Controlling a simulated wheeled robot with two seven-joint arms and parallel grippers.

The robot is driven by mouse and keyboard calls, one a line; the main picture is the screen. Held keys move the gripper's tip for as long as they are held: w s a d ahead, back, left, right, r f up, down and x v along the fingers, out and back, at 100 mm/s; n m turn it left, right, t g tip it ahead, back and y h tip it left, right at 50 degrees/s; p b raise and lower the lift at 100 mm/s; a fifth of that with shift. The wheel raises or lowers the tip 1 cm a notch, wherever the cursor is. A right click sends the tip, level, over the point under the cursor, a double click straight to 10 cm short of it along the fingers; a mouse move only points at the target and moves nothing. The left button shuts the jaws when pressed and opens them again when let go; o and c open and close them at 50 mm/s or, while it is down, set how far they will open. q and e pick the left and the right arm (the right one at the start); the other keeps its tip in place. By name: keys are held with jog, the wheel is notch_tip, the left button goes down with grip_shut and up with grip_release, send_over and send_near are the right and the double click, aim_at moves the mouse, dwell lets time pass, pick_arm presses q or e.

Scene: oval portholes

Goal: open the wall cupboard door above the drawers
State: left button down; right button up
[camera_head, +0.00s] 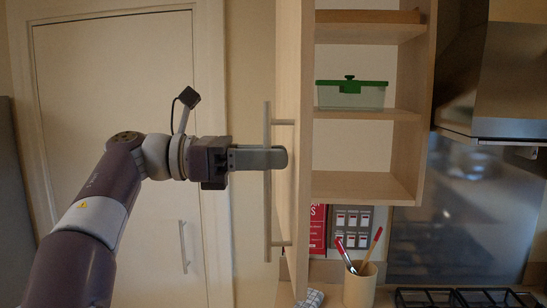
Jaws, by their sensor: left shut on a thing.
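The wall cupboard door (294,70) stands open, swung out so that I see it nearly edge-on. Its long vertical bar handle (267,215) is on the door's left face. My left gripper (275,158) is shut on the handle at about its middle; its fingers hide that part of the bar. The open cupboard (360,186) shows its shelves to the right of the door. The drawers and my right gripper are not in view.
A clear box with a green lid (350,93) stands on a cupboard shelf. Below are a utensil pot (360,287), a red book (318,228), a folded cloth (310,299) and a gas hob (460,298). A range hood (500,85) is at the right.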

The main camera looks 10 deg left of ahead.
pick_arm(q)
jog(key=c, duration=1.3)
grip_release()
jog(key=a, duration=0.4)
jog(key=s+a, duration=0.1)
jog(key=a, duration=0.7)
jog(key=shift+s+a, duration=0.25)
jog(key=shift+s, duration=0.05)
